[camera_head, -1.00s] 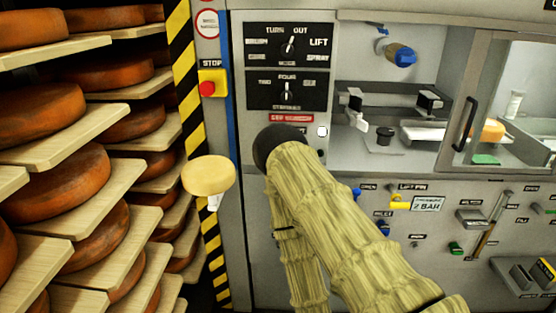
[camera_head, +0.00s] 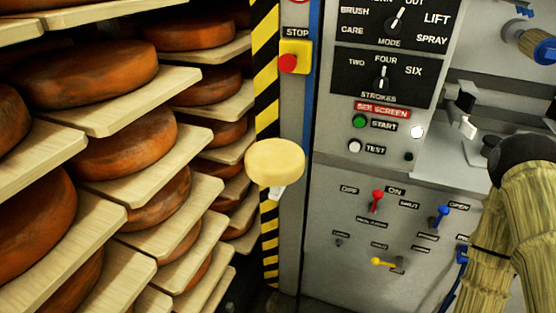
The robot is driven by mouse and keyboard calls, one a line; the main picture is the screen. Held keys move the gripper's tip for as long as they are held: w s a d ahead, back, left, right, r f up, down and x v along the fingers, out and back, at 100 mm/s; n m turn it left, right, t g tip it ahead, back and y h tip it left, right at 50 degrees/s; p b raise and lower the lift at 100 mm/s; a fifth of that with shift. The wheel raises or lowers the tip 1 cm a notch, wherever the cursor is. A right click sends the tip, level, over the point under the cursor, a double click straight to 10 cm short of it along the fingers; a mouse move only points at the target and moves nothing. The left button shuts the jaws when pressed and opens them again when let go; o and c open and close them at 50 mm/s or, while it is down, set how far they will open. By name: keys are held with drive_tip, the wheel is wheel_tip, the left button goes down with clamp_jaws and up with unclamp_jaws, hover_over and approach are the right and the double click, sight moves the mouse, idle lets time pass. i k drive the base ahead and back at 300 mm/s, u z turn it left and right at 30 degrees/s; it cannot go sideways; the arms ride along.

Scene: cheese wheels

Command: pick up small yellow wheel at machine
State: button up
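The small yellow wheel (camera_head: 275,162) is a pale round cheese. It appears at the middle of the head view, in front of the machine's left edge and the striped post. A small white support shows just under it; how the two are joined is unclear. My arm, in a pale wood-like cover with a black rounded joint, is at the right edge, well apart from the wheel. My gripper is not in view. Nothing touches the wheel from above or from the sides.
Shelves (camera_head: 150,100) with large orange-brown cheese wheels fill the left. A yellow-and-black striped post (camera_head: 266,105) stands between shelves and machine. The machine panel (camera_head: 345,260) has dials, buttons and coloured levers. A red stop button (camera_head: 288,63) is above the small wheel.

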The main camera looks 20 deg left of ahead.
sight(269, 162)
drive_tip(key=u, duration=0.25)
drive_tip(key=k, duration=1.15)
drive_tip(key=u, duration=1.4)
